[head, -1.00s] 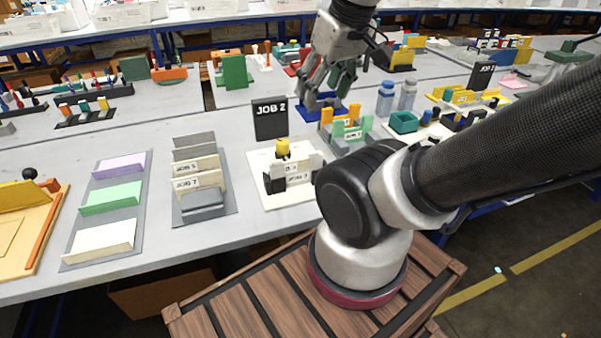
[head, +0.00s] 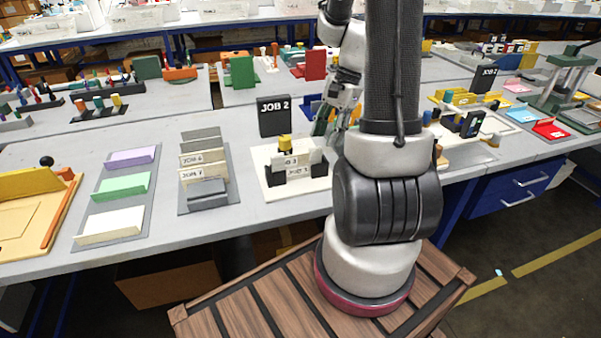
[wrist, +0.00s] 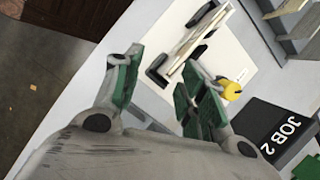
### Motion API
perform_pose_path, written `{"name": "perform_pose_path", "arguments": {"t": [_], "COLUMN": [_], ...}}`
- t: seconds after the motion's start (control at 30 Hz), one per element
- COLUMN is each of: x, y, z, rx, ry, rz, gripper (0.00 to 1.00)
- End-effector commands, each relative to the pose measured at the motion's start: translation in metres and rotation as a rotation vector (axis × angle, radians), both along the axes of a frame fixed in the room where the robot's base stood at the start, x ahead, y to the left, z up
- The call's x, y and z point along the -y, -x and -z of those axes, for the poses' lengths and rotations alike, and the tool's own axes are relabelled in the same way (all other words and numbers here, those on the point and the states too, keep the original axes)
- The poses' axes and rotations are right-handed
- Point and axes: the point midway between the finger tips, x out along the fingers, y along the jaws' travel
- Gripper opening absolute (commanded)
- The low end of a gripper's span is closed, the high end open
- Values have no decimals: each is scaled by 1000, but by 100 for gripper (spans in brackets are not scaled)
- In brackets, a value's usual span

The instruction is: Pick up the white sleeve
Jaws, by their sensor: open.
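On a white board (head: 268,188), pale upright cards (head: 299,172), one marked JOB 3, stand between black blocks with a yellow knob (head: 285,142) behind. I cannot tell for sure which piece is the white sleeve. In the wrist view these pale cards (wrist: 187,48) lie ahead of my gripper, beside the yellow knob (wrist: 231,89). My gripper (head: 333,117) is open and empty, above the table right of the board and partly hidden by my arm. In the wrist view its green-padded fingers (wrist: 164,68) are spread apart.
A black JOB 2 sign (head: 274,116) stands behind the board and shows near my gripper in the wrist view (wrist: 279,130). A card rack (head: 205,174) and a grey tray (head: 120,198) with purple, green and white blocks stand left. The table's front edge is near.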

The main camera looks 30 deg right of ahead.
Motion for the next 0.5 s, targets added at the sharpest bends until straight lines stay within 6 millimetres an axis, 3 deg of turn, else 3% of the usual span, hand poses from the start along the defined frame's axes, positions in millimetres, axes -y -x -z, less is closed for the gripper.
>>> {"name": "perform_pose_path", "arguments": {"t": [0.1,0.17,0.33,0.5], "x": [0,-1,-3,-11], "y": [-30,-37,-39,-39], "z": [-1,-3,0,17], "rx": [-14,-23,-62,-70], "ry": [-27,-35,-47,-47], "rz": [235,324,449,458], "gripper": [41,41,41,41]}}
